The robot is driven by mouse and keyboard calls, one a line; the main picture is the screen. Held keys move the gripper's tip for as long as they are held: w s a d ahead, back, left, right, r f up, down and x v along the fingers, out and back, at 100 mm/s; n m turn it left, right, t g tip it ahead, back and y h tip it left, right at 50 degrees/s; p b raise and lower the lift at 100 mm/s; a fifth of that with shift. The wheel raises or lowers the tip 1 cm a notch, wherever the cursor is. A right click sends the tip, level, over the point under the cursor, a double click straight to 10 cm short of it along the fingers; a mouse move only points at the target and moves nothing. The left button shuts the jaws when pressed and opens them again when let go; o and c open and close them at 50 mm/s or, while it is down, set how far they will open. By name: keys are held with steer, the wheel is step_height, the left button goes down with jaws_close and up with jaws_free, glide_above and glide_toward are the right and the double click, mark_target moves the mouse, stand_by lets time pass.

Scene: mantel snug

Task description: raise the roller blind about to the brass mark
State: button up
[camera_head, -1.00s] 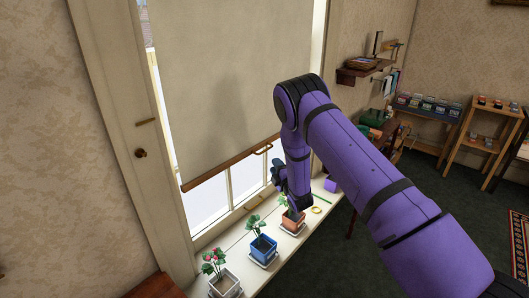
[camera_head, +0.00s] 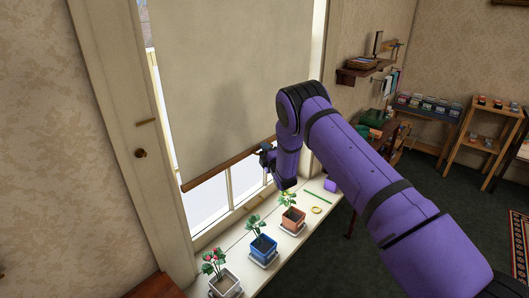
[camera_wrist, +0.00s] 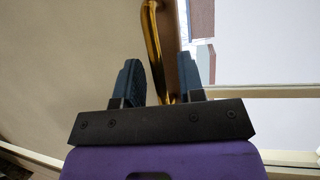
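The beige roller blind (camera_head: 230,80) hangs over the upper window, with a wooden bar (camera_head: 222,172) along its bottom edge. A small brass mark (camera_head: 146,121) sits on the left window frame, higher than the left end of the bar. My gripper (camera_head: 268,155) is at the right part of the bar and hides the pull there in the head view. In the wrist view my gripper (camera_wrist: 170,78) has its fingers apart, with the curved brass pull (camera_wrist: 154,45) showing between them. I cannot tell whether either finger touches it.
A dark knob (camera_head: 140,153) is on the left frame below the mark.

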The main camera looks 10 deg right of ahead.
jaws_close()
glide_toward(259, 78)
steer(key=x, duration=0.5)
steer(key=shift+w, duration=0.15)
jaws_free()
